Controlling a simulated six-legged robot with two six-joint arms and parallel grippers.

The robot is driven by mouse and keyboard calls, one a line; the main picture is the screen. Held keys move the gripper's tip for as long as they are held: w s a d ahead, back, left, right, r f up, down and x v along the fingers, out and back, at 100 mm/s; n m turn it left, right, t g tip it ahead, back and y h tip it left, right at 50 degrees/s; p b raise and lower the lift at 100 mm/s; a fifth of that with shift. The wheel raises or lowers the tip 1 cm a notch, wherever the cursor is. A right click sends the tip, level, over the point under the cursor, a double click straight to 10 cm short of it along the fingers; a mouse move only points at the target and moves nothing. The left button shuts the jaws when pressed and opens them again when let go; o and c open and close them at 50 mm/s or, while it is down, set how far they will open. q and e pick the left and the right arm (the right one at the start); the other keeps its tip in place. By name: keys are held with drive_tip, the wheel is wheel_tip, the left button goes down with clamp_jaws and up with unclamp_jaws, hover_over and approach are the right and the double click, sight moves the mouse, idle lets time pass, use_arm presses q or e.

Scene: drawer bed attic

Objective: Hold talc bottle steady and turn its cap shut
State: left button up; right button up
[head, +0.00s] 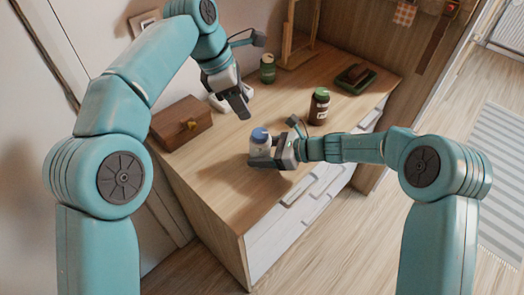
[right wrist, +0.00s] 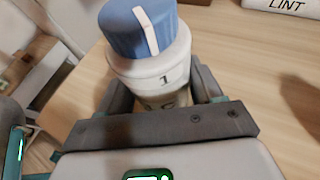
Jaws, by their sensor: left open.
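The talc bottle (head: 260,147) is white with a blue cap (head: 260,134) and stands upright near the front of the wooden top. In the right wrist view the bottle (right wrist: 150,72) sits between both fingers, and the cap (right wrist: 138,28) with a white stripe is on its top. My right gripper (head: 267,160) is shut on the bottle's body from the right, below the cap. My left gripper (head: 238,106) is open and empty, behind and above the bottle, pointing down. Its fingers are partly hidden from this angle.
A brown box (head: 181,122) stands at the left edge. A white item marked LINT (right wrist: 280,5) shows in the right wrist view.

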use_arm(q)
drive_tip(key=o, duration=0.3)
drive_tip(key=shift+o, duration=1)
drive_tip(key=shift+w+d+f, duration=0.1)
drive_tip(key=shift+d, duration=0.05)
drive_tip(key=d+m, duration=0.1)
drive_tip(key=w+d+f+m+t, duration=0.1)
drive_tip(key=w+d+f+m+t+h, duration=0.1)
drive_tip(key=d+m, duration=0.1)
drive_tip(key=shift+w, duration=0.1)
drive_tip(key=w+d+f+m+t+h, duration=0.2)
drive_tip(key=d+m+t, duration=0.2)
drive_tip(key=m, duration=0.1)
drive_tip(key=m+t+y, duration=0.2)
drive_tip(key=m+t, duration=0.7)
drive_tip(key=m, duration=0.1)
hover_over(260, 145)
drive_tip(key=shift+f, duration=0.6)
drive_tip(key=s+a+f+m+t, duration=0.2)
drive_tip(key=s+a+f+m, duration=0.1)
drive_tip(key=s+f, duration=0.3)
drive_tip(key=x, duration=1)
drive_tip(key=shift+w+d+r, duration=0.2)
drive_tip(key=shift+w+d, duration=0.1)
drive_tip(key=shift+d, duration=0.15)
